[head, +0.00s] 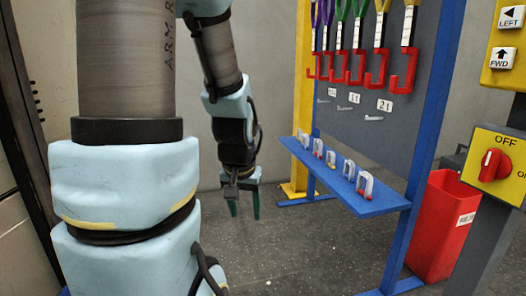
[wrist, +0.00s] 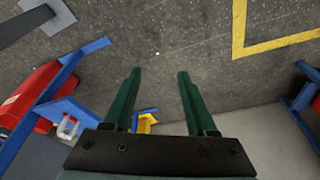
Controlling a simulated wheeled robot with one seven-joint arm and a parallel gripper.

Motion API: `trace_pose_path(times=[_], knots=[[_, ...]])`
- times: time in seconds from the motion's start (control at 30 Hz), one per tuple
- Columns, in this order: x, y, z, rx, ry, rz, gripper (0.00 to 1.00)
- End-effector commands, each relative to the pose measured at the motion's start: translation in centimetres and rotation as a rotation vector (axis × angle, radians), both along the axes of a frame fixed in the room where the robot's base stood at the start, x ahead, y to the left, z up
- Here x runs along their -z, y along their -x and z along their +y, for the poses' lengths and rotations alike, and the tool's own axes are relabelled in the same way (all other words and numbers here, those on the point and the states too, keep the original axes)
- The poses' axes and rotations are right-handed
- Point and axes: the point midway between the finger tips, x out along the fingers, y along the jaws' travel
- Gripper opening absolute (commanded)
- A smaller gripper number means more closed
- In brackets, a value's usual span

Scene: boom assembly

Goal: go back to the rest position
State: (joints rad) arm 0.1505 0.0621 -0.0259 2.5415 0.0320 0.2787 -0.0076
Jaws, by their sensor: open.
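My gripper (head: 243,206) hangs at the end of my arm in the middle of the head view, its fingers pointing down over the dark floor. In the wrist view my gripper (wrist: 156,95) shows two green fingers apart with nothing between them. In the head view it is to the left of the blue shelf and touches nothing that I can see.
A blue shelf (head: 385,203) holds several grey shackles. Several slings with red hooks (head: 352,68) hang on the grey board above. A red bin (head: 440,225) and a red rotary switch (head: 493,165) are at the right. The floor (head: 290,250) below my gripper is clear.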

Motion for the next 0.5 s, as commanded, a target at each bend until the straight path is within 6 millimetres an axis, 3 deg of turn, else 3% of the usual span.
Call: trace_pose_path(times=[0.1, 0.5], knots=[[-0.3, 3.6, 2.8, -0.113, 0.001, 0.125, 0.57], [-10.4, 3.4, 2.4, -0.098, -0.001, 0.122, 0.57]])
